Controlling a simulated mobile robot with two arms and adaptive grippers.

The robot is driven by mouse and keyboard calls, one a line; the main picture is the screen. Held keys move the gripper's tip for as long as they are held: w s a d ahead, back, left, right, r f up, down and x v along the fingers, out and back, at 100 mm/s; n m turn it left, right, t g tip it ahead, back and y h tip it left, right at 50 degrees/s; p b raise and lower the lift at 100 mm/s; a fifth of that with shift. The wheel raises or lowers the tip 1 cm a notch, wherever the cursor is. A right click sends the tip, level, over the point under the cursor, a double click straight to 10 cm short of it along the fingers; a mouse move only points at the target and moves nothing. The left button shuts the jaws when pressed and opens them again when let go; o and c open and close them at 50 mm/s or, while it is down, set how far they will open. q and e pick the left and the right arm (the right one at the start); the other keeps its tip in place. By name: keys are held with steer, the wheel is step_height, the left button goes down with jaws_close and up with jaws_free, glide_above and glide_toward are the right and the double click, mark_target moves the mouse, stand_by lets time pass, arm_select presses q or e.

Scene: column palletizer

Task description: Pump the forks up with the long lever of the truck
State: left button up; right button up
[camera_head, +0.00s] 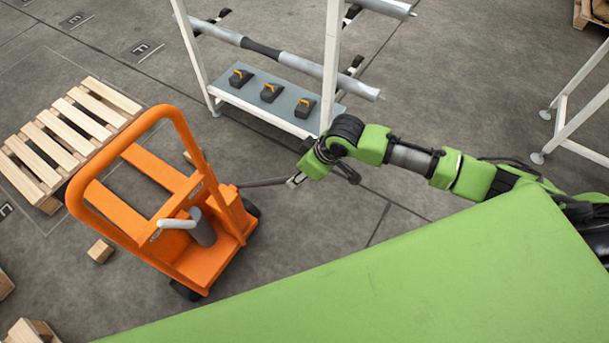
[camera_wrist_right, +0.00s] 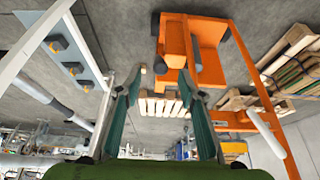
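The orange truck (camera_head: 205,262) stands left of centre in the head view, with a tall hoop handle and two flat forks (camera_head: 118,207). A white-ended lever (camera_head: 177,223) sticks out beside its grey cylinder (camera_head: 202,230). My left gripper is out of view.
A wooden pallet (camera_head: 65,138) lies at the forks' far end. A white rack (camera_head: 335,60) with rollers and a grey shelf (camera_head: 262,93) stands behind my right arm. A wood block (camera_head: 100,251) lies left of the truck. A large green surface fills the lower right.

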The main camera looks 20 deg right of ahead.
steer(key=shift+x, duration=0.75)
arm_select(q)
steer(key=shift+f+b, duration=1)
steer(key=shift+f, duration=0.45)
arm_select(e)
steer(key=shift+x, duration=2.35)
